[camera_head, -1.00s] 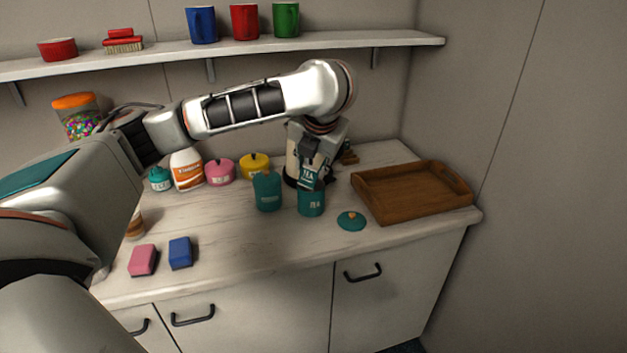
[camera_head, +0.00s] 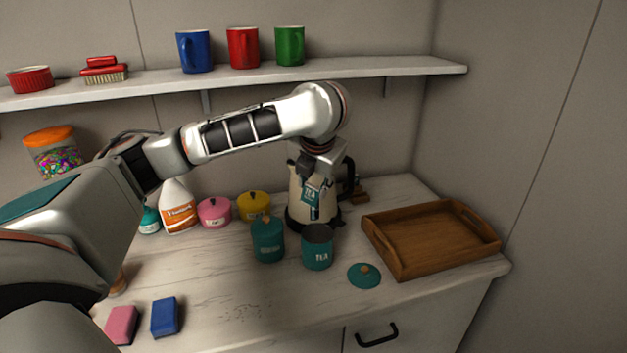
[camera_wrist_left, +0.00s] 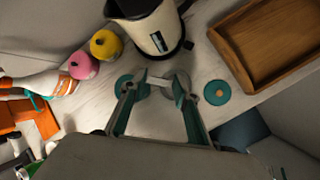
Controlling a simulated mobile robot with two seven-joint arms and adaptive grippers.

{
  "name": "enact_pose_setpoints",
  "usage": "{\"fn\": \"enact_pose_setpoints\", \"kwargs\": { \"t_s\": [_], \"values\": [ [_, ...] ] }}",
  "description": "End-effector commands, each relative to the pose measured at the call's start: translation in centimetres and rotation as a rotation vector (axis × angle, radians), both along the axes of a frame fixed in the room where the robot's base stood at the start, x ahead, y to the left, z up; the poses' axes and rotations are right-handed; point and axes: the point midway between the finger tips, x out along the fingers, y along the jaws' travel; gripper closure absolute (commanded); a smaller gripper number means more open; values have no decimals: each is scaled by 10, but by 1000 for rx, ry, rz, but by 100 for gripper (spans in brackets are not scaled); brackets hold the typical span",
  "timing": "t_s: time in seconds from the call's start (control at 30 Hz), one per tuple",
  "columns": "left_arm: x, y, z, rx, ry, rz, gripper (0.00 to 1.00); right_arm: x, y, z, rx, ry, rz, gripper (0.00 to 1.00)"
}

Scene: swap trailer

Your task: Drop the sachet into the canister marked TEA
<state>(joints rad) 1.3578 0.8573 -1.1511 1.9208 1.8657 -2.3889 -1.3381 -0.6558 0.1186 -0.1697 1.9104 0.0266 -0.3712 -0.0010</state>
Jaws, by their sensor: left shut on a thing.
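My left gripper (camera_head: 316,180) is shut on a small sachet (camera_head: 310,194) with a teal TEA label. The sachet hangs in the air above the teal canister marked TEA (camera_head: 317,253), clear of its rim in the head view. The canister stands lidless on the counter, its dark open top showing. A teal lid (camera_head: 364,275) with a tan knob lies to its right and also shows in the left wrist view (camera_wrist_left: 217,92). There, the gripper (camera_wrist_left: 159,84) has the sachet edge-on, a pale strip (camera_wrist_left: 160,82), between its fingertips. My right gripper is not in view.
A lidded teal canister (camera_head: 268,242) stands just left of the TEA canister. A cream kettle (camera_head: 300,208) is close behind the gripper. A wooden tray (camera_head: 388,262) is at the right. Pink (camera_head: 214,213) and yellow (camera_head: 254,207) pots stand behind. The front counter is mostly clear.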

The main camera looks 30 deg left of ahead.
Motion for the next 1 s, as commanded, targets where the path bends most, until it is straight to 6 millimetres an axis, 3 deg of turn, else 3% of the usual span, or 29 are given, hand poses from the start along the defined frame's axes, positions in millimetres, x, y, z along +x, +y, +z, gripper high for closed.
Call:
{"fn": "enact_pose_setpoints", "kwargs": {
  "t_s": [0.4,0.83,0.87,0.9,0.93,1.0],
  "values": [
    [0,0,-44,-1,1,1,88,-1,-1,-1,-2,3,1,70],
    [0,0,-51,0,-1,0,88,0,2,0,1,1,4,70],
    [0,0,-51,0,-1,0,67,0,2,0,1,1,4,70],
    [0,0,-51,0,-1,0,57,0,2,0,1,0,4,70],
    [0,0,-51,0,-1,1,50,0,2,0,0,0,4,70],
    [0,0,-51,0,-1,1,50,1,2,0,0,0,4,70]
  ]
}}
